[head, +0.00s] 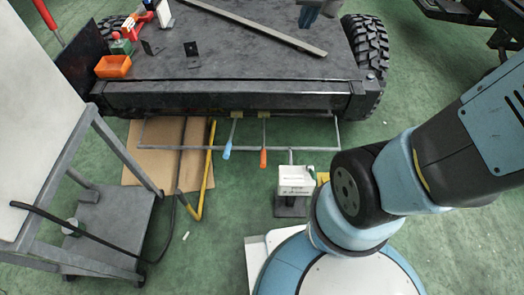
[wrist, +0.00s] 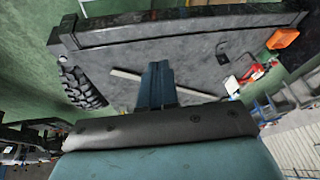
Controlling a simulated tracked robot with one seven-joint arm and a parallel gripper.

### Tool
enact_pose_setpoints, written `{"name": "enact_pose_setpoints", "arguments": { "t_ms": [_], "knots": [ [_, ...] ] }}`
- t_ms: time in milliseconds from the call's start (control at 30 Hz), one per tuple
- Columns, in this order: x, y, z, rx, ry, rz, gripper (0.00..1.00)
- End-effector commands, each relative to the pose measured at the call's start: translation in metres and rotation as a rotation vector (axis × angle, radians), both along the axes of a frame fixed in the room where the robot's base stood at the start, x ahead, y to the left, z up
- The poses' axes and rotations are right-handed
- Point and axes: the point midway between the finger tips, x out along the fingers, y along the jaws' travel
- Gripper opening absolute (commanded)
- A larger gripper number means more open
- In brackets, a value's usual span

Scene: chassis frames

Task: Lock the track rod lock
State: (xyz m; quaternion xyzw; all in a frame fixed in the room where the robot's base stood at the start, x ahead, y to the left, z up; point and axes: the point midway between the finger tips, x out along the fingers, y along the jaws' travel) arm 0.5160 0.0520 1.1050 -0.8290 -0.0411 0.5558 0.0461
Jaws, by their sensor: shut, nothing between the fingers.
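A chassis (head: 250,65) with a dark flat deck stands ahead; it also fills much of the wrist view (wrist: 200,50). Below its front beam hangs a thin grey rod frame (head: 180,148). Two levers hang there, one with a blue grip (head: 227,151) and one with an orange grip (head: 263,158). I cannot tell which part is the track rod lock. My gripper (head: 309,14) shows at the head view's top edge, over the far deck. In the wrist view my gripper (wrist: 157,68) has its blue fingers together and empty. The levers are not clear in the wrist view.
An orange bin (head: 113,67), red tool and small items lie on the deck's left. A long flat bar (head: 255,27) crosses it. A grey cart (head: 110,235) stands left. A yellow bar (head: 207,175) and cardboard (head: 150,165) lie below. A white box (head: 296,180) stands before my base.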

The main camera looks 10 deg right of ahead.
Motion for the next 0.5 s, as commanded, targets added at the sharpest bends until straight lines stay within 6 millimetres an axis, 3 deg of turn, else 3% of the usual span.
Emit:
{"name": "enact_pose_setpoints", "arguments": {
  "t_ms": [500],
  "knots": [
    [0.053,0.031,-0.062,0.034,0.061,-0.016,0.00]
  ]
}}
